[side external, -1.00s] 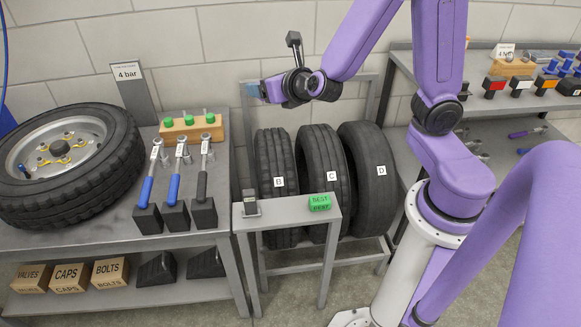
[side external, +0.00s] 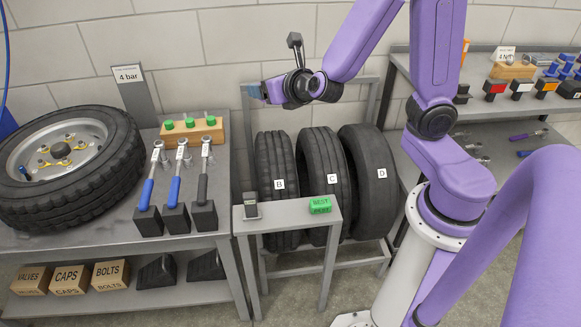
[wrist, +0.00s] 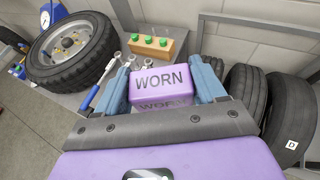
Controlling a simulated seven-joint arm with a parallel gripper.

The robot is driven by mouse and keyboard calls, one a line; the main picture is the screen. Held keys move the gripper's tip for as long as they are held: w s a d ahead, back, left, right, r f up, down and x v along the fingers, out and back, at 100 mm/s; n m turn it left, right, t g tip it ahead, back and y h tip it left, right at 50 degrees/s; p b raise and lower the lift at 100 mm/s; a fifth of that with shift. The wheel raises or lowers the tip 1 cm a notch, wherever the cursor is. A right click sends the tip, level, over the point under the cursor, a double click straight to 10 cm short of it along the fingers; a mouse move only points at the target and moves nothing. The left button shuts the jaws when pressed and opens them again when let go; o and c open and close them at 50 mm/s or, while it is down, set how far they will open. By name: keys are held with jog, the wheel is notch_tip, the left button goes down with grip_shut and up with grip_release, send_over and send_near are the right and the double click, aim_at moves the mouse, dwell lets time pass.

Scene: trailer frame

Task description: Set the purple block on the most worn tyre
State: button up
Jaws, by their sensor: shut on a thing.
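My gripper (side external: 262,91) is shut on the purple block (wrist: 160,82), which reads "WORN" in the wrist view. The block is held in the air, above and a little left of the tyre rack; in the side view it is hidden or too small to tell. Three tyres stand upright side by side in the rack: tyre B (side external: 273,160), tyre C (side external: 320,158) and tyre D (side external: 365,165). B and C show tread grooves. D looks the smoothest, with little tread visible. Tyre D's label also shows in the wrist view (wrist: 283,120).
A green "BEST" block (side external: 320,204) and a small gauge (side external: 250,203) sit on the ledge before the tyres. A wheel (side external: 62,160), wrenches (side external: 180,170) and a wooden block with green caps (side external: 191,131) stand on the left bench. A shelf (side external: 500,105) with coloured blocks is at right.

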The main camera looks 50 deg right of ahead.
jog(key=w+d+f+m+g+h, duration=0.2)
jog(key=w+d+f+m, duration=0.15)
jog(key=d, duration=0.45)
jog(key=w+d+f+m+g+h, duration=0.25)
jog(key=d+f, duration=0.25)
jog(key=d, duration=0.4)
jog(key=w+d+f+m+g+h, duration=0.1)
jog(key=w+d+f+m+h, duration=0.2)
jog(key=d, duration=0.5)
jog(key=m+g+h, duration=0.2)
jog(key=m+g, duration=0.4)
jog(key=g, duration=0.1)
send_over(370, 136)
notch_tip(370, 136, down, 18)
jog(key=shift+d+f, duration=0.15)
jog(key=shift+f, duration=3.05)
jog(key=shift+f, duration=0.6)
jog(key=o, duration=1.2)
